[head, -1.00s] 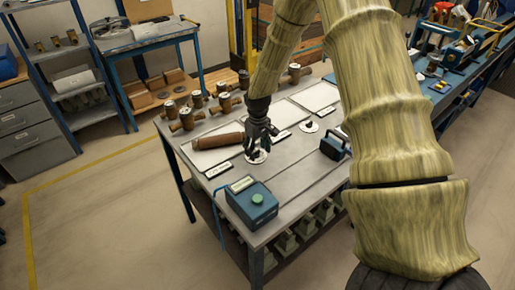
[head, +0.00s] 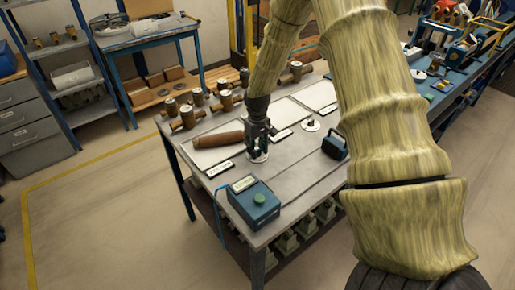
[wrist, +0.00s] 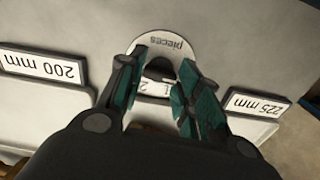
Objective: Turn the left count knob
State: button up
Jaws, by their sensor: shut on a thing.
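The left count knob (wrist: 158,70) is a small dark knob on a round white dial (wrist: 183,45) printed "pieces", seen upside down in the wrist view. My gripper (wrist: 159,88) has its teal-lined fingers on both sides of the knob, shut on it. In the head view, my gripper (head: 259,148) points down over the left dial (head: 257,157) on the grey bench and hides the knob there. The right count knob (head: 310,123) stands free on its own white dial, to the right. How far the held knob is turned cannot be told.
A "200 mm" label (wrist: 42,65) and a "225 mm" label (wrist: 257,104) flank the dial. A brown cylinder (head: 217,141) lies left of my gripper.

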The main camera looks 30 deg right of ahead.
jog(key=m, duration=0.5)
jog(key=shift+w+m+b, duration=0.1)
jog(key=shift+m+b, duration=0.2)
jog(key=shift+m, duration=0.1)
jog(key=m, duration=0.4)
jog(key=shift+m, duration=0.4)
jog(key=shift+r+m, duration=0.1)
jog(key=shift+m, duration=0.2)
jog(key=o, duration=1)
